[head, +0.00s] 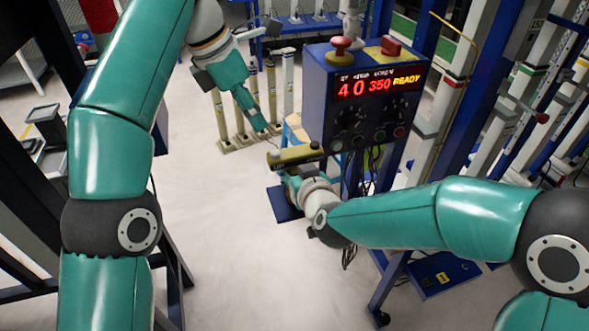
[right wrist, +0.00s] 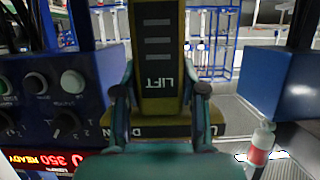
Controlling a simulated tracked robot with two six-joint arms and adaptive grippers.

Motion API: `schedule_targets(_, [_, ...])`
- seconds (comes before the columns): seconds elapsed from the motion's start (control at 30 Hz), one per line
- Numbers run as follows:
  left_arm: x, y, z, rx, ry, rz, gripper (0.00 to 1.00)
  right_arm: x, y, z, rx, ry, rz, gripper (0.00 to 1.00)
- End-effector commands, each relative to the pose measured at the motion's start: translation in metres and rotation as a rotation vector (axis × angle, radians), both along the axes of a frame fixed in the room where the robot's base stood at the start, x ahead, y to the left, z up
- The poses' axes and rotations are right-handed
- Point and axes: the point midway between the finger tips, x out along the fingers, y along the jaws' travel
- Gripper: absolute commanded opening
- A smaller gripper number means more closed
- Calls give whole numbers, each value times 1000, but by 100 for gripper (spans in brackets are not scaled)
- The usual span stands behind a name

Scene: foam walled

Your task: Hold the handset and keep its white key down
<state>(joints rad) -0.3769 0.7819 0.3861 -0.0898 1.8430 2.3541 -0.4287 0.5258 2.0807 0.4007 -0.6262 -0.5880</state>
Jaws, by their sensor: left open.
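The handset (head: 295,155) is a yellow and dark block in front of the blue control box in the head view. In the right wrist view the handset (right wrist: 160,60) is marked LIFT, with a wider yellow and black part below it. My right gripper (right wrist: 161,92) has one finger at each side of the handset and appears shut on it. My left gripper (head: 258,122) is open and empty, pointing down, above and left of the handset and apart from it.
The blue control box (head: 345,105) bears knobs, a red mushroom button (head: 341,45) and a lit display reading READY. Yellow-footed posts (head: 240,115) stand behind my left gripper. The floor (head: 215,220) between my arms is clear.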

Motion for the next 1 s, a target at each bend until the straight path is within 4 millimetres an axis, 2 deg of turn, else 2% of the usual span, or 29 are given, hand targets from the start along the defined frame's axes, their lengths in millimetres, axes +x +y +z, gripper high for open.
schedule_targets(0.03, [0,0,0,0,0,0,42,0,0,0,0,0,0,26])
schedule_targets(0.17, [0,0,0,0,0,0,42,0,0,0,0,0,0,4])
schedule_targets(0.27, [0,0,0,0,0,0,28,0,0,0,0,0,0,2])
schedule_targets(0.43, [0,0,0,0,0,0,0,0,0,0,0,0,0,2])
schedule_targets(1.0, [0,0,0,0,0,-1,0,0,0,0,0,0,0,2])
